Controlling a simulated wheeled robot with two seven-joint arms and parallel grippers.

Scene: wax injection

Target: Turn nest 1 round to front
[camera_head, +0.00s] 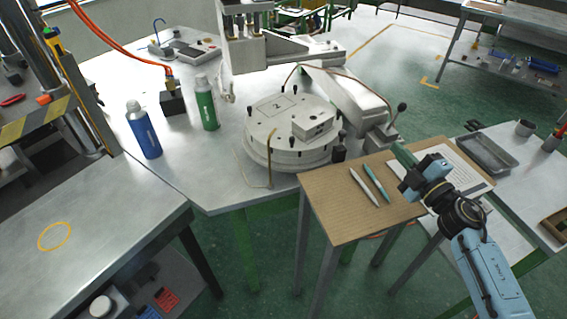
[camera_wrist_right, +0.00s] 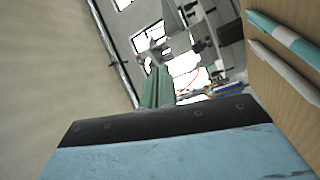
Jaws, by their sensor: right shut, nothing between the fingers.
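The white round turntable (camera_head: 290,150) stands on the metal table, with several black pins on its top. A plate marked "2" (camera_head: 270,106) faces the back left. A pale raised block (camera_head: 316,128) sits at its front right; I cannot read a number on it. A lever with a black knob (camera_head: 401,108) stands to the right of the turntable. My right gripper (camera_head: 400,151) is shut and empty, right of the turntable, above the cardboard-coloured board. Its green fingers also show together in the right wrist view (camera_wrist_right: 158,88). My left gripper is out of view.
The brown board (camera_head: 335,217) carries a white pen (camera_head: 364,187), a teal pen (camera_head: 376,183) and a paper sheet (camera_head: 465,172). A blue bottle (camera_head: 143,132) and a green bottle (camera_head: 206,105) stand left of the turntable.

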